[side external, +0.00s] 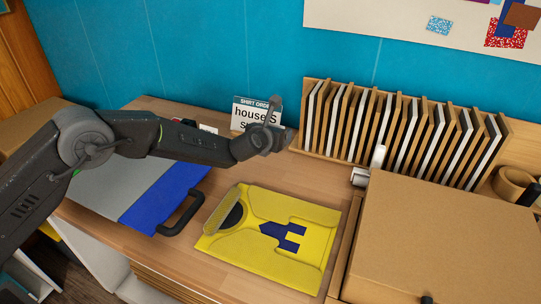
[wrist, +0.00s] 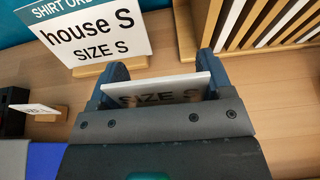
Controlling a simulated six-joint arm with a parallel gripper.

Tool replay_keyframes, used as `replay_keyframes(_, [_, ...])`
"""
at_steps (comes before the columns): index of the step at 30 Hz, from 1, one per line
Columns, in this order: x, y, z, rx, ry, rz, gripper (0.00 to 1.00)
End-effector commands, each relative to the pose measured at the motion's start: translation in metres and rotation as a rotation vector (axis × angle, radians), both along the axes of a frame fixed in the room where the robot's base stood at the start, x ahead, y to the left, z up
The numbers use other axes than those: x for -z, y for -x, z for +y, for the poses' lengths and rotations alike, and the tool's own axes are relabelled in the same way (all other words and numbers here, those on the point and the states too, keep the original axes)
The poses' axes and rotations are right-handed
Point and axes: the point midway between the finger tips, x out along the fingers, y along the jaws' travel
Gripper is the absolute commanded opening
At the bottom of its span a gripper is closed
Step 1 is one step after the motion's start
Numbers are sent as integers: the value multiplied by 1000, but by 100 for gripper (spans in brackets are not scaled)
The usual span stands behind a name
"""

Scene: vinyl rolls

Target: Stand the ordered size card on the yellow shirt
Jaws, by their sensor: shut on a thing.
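The folded yellow shirt (side external: 318,216) lies flat on the table, with a blue house-like print and a dark neck opening. My gripper (side external: 272,124) is above the back of the table, in front of the order sign and well apart from the shirt. In the wrist view my gripper (wrist: 160,78) is shut on a white size card (wrist: 158,91) reading "SIZE S", its lower part hidden by the gripper body. The order sign (side external: 243,112) reads "house S, SIZE S" and stands upright; it also shows in the wrist view (wrist: 98,36).
A wooden rack (side external: 309,142) of upright panels stands behind, right of my gripper. A large cardboard-coloured box (side external: 450,235) is right of the shirt. A blue and grey press-like item (side external: 150,207) with a black handle lies left. Another small white card (wrist: 36,109) stands at the left.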

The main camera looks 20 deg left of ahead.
Motion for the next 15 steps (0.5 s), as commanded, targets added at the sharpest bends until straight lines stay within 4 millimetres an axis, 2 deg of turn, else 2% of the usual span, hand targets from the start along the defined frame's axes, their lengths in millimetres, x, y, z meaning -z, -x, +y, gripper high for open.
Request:
replay_keyframes(10, [-1,2,-3,2,1,0,26])
replay_keyframes(13, [-6,13,-15,5,4,-1,26])
replay_keyframes(15, [-11,27,-29,8,10,-1,26])
